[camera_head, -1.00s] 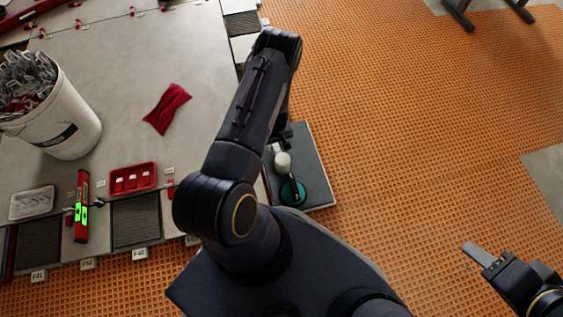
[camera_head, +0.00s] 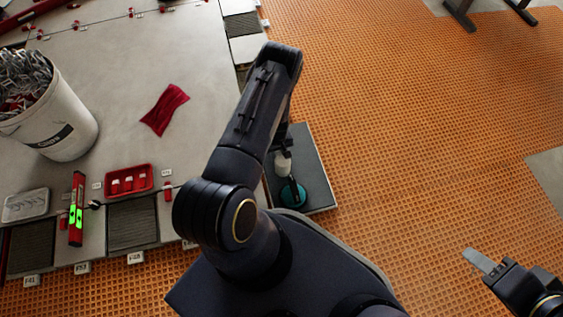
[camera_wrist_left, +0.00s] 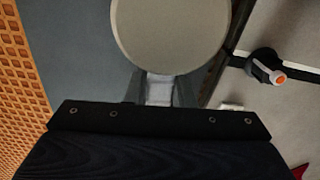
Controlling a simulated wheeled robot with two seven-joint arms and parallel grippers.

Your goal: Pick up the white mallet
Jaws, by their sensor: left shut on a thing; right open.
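The white mallet (camera_head: 283,166) is upright over a dark grey board (camera_head: 316,180) at the right edge of the tiled floor, next to a round teal piece (camera_head: 293,194). In the left wrist view its pale round head (camera_wrist_left: 171,32) fills the top middle. My left gripper (camera_wrist_left: 158,92) is shut on the mallet just below the head, with a pale part between its fingers. In the head view this gripper (camera_head: 284,148) is mostly hidden by my arm. My right gripper (camera_head: 478,262) is open and empty at the lower right, far from the mallet.
A white bucket (camera_head: 62,135) full of clips stands on the tiles at left. A red cloth (camera_head: 165,108), a red tray (camera_head: 129,181), a red level (camera_head: 77,208) and a clear tray (camera_head: 26,205) lie near it. Orange matting (camera_head: 430,130) at right is clear.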

